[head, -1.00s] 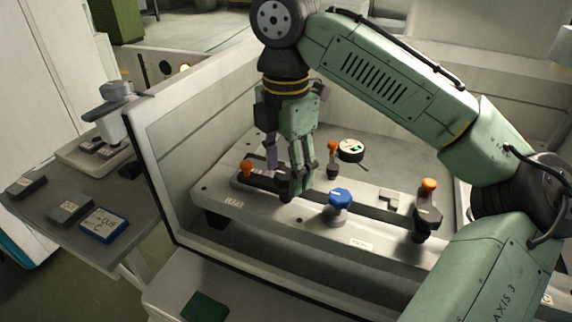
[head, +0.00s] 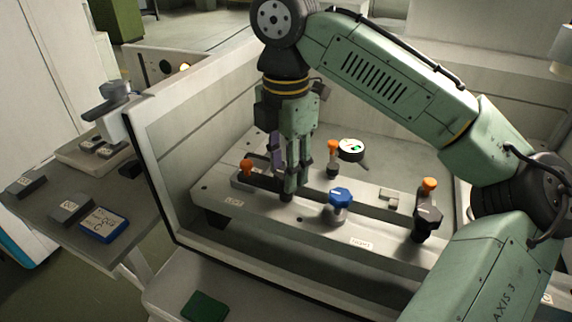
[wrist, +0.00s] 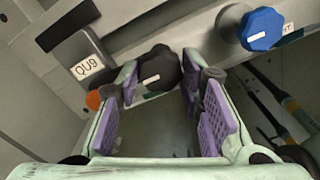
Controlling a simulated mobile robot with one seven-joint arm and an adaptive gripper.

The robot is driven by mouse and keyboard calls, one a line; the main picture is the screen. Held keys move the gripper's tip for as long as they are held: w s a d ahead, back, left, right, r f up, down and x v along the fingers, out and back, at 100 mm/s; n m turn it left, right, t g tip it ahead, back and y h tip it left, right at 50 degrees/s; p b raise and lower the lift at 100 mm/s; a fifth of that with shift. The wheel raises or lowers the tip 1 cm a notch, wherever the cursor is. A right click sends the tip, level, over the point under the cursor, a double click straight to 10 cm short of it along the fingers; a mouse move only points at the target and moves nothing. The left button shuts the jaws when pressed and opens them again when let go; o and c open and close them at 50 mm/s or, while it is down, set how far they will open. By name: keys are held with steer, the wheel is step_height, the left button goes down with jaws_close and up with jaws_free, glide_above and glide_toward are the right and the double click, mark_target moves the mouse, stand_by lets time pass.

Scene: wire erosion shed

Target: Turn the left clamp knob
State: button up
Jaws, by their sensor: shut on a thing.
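In the wrist view the black knob (wrist: 160,70) is between my two purple-padded fingers. My gripper (head: 291,186) points down and is shut on this knob; the fingers hide part of it in the head view. A blue knob (head: 340,199) stands apart to the right, also in the wrist view (wrist: 262,28). I cannot tell how far the dark knob is turned.
Orange-topped clamps stand at the left (head: 246,168), behind (head: 333,147) and at the right (head: 428,186) of my gripper. A pale tank wall (head: 160,170) rises at the left. A side table (head: 135,215) stands outside it.

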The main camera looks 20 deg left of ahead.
steer(key=shift+m, duration=0.4)
steer(key=m, duration=1.3)
steer(key=shift+m, duration=0.4)
steer(key=m, duration=0.4)
steer(key=shift+m, duration=0.3)
steer(key=o, duration=1.2)
steer(key=shift+c, duration=0.2)
